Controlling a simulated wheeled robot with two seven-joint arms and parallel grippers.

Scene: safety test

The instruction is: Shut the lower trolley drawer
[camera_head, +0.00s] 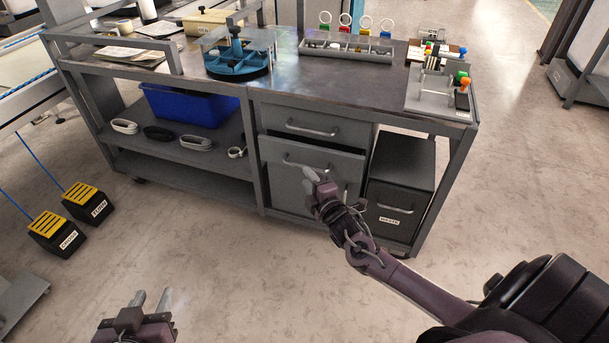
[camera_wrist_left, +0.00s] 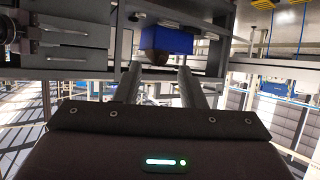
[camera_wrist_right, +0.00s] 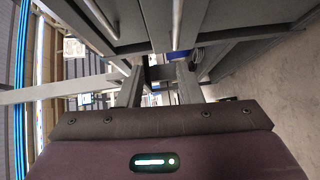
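The grey trolley (camera_head: 385,88) stands ahead with drawers on its right half. The upper drawer (camera_head: 290,113) has a bar handle and looks closed or nearly so. The lower drawer (camera_head: 275,150) stands out in front of it, partly open, with a bar handle partly behind my gripper. My right gripper (camera_head: 311,174) is at the lower drawer's front, fingers apart and empty; whether it touches is unclear. The right wrist view shows its fingers (camera_wrist_right: 160,70) near drawer fronts with handles. My left gripper (camera_head: 151,298) is open and empty over the floor, away from the trolley.
A dark cabinet (camera_head: 403,160) stands under the trolley top, right of the drawers. A blue bin (camera_head: 190,108) and cable coils are on the left shelves. Trays and a blue rotary holder (camera_head: 238,62) are on top. Yellow-black blocks (camera_head: 86,200) stand at left. Floor in front is clear.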

